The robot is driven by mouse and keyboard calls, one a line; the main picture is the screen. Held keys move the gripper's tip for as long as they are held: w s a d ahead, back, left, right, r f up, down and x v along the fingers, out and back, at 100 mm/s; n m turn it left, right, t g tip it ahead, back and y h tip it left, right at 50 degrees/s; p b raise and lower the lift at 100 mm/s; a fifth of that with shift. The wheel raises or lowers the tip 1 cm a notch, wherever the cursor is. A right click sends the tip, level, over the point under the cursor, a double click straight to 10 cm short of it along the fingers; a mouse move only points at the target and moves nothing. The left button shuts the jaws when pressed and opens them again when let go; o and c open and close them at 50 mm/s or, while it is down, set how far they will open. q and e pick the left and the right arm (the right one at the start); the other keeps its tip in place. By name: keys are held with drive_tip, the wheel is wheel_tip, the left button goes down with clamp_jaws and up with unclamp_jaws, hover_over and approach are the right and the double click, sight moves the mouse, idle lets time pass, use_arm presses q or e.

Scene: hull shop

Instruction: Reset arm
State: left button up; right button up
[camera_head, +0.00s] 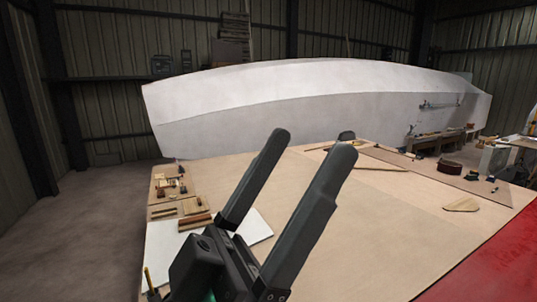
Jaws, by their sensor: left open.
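My left gripper (296,160) shows large in the middle of the head view. Its two dark grey fingers point up and to the right and stand apart, with nothing between them. It appears in front of a wide wooden work table (375,225); its exact height above the surface is hard to tell. My right gripper is not in view.
Small wooden pieces and tools (182,205) lie along the table's left side, near a white sheet (258,229). A pale wood piece (462,204) lies at the right. A white hull (300,110) stands behind. A red surface (490,265) fills the lower right corner.

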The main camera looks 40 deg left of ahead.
use_arm(q)
wheel_tip(320, 180, up, 36)
drive_tip(key=a+n+y+p, duration=0.1)
drive_tip(key=y+p, duration=0.4)
drive_tip(key=p, duration=3)
drive_tip(key=shift+a+p, duration=0.35)
drive_tip(key=shift+a, duration=0.5)
